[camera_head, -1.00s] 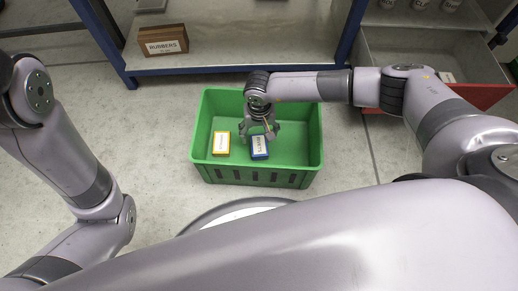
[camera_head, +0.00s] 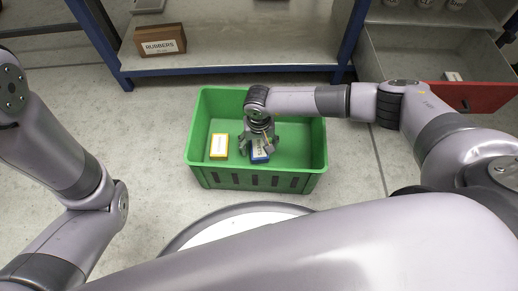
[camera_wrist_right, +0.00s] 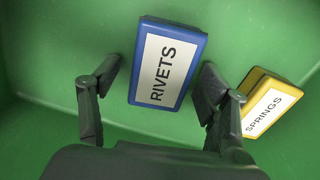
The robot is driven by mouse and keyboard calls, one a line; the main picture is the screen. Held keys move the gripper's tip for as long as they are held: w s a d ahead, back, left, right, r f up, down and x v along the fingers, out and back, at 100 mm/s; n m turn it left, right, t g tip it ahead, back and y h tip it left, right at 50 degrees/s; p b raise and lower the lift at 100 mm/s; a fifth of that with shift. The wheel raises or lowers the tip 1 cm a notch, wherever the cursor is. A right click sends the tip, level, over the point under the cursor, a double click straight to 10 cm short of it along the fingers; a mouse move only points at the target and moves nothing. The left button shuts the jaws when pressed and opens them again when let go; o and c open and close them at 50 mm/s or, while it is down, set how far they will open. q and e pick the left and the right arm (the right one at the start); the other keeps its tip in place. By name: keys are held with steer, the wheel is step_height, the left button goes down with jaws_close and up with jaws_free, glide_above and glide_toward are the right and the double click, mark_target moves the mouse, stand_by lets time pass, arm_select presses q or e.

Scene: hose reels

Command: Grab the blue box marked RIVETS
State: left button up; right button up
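The blue box marked RIVETS (camera_head: 260,150) lies in the green crate (camera_head: 308,150), label up. It also shows in the right wrist view (camera_wrist_right: 167,65). My right gripper (camera_head: 258,148) is inside the crate, right above the box and partly covering it. In the right wrist view my right gripper (camera_wrist_right: 158,80) is open, with one finger on each side of the blue box and small gaps to it. My left arm shows at the left edge, but its gripper is out of view.
A yellow box marked SPRINGS (camera_head: 219,146) lies in the crate beside the blue box and shows close to one finger in the right wrist view (camera_wrist_right: 268,104). A brown RUBBERS box (camera_head: 160,40) stands on the shelf behind. An open drawer with a red front (camera_head: 478,96) is at right.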

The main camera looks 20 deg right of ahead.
steer(key=c, duration=1.2)
